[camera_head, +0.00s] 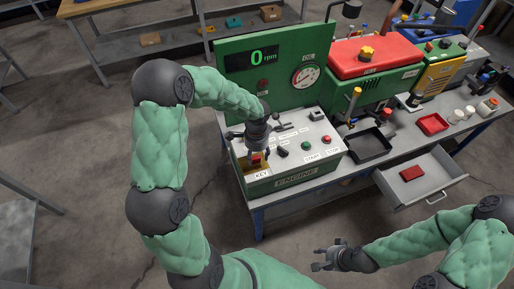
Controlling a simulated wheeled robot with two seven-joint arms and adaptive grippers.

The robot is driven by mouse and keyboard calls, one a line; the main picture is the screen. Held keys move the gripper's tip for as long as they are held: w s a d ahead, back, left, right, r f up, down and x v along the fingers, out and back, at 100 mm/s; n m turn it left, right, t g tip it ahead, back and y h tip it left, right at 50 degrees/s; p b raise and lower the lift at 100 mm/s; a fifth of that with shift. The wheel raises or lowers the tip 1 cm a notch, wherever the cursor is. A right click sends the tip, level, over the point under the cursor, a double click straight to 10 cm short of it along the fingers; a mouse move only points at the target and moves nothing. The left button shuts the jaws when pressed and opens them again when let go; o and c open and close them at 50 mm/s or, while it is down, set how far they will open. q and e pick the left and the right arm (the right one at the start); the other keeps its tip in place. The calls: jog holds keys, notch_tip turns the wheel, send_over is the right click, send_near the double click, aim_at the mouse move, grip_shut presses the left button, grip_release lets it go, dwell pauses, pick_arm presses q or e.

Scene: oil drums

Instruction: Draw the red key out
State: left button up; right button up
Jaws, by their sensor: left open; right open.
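The red key (257,158) sits at the left end of the white top of the green engine console (295,179), just behind the KEY label. It looks small and red against a yellowish patch; whether it is seated in its lock I cannot tell. My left gripper (257,147) reaches down over the key from above and is open. My wrist hides part of the panel, and I cannot tell whether the fingers touch the key. My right gripper (325,260) is open and empty, low in front of the bench, well away from the console.
The console's upright panel (265,85) has a display reading 0 rpm and an oil gauge (305,76). START and STOP buttons sit right of the key. An open drawer (422,181) holds a red object (411,173). A black tray (369,145) lies right of the console.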

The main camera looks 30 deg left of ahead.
aim_at(257, 158)
pick_arm(q)
jog(key=shift+f, duration=1.7)
jog(key=shift+c, duration=0.3)
grip_shut()
